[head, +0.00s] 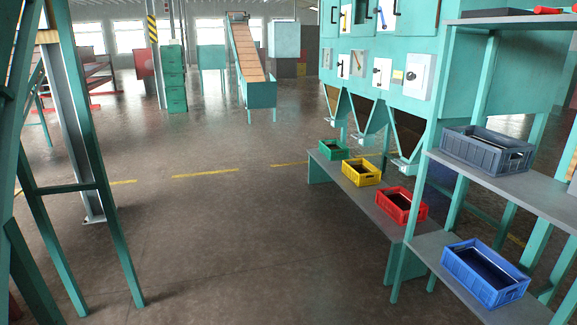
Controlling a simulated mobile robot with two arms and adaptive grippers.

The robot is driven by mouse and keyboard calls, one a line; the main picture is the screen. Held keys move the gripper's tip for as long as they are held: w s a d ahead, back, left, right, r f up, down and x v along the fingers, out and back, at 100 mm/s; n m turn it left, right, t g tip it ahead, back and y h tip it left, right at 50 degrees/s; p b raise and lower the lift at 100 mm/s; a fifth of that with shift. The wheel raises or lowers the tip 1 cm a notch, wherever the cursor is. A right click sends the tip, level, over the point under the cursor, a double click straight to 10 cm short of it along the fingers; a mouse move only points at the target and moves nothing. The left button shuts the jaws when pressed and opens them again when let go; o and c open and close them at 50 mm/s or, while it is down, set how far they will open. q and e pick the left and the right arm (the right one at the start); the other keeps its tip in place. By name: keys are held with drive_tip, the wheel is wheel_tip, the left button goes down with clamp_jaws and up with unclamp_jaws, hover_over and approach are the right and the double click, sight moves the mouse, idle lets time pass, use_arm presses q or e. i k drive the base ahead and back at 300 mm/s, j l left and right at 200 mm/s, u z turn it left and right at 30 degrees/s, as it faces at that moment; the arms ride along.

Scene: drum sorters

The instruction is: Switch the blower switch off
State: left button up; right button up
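A teal machine (452,75) stands at the upper right, with several white panels on its front. One panel (343,66) has a dark lever, and another panel (381,72) has a black handle. A larger pale box (419,76) with a small round dial or knob sits to their right. A small yellowish square (398,76) is between them. Neither of my grippers shows.
Green (333,157), yellow (361,184) and red crates (402,221) sit on a low bench (325,163) below hopper chutes. A teal rack (497,176) with grey and blue crates fills the right. A teal frame (68,188) stands left. The middle floor is clear.

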sight(410, 76)
drive_tip(key=i+j+z, duration=0.1)
drive_tip(key=i+z, duration=0.3)
drive_tip(key=i+j+z, duration=0.35)
drive_tip(key=i, duration=0.2)
drive_tip(key=i+j+z, duration=0.25)
drive_tip(key=i+z, duration=0.15)
drive_tip(key=i, duration=0.05)
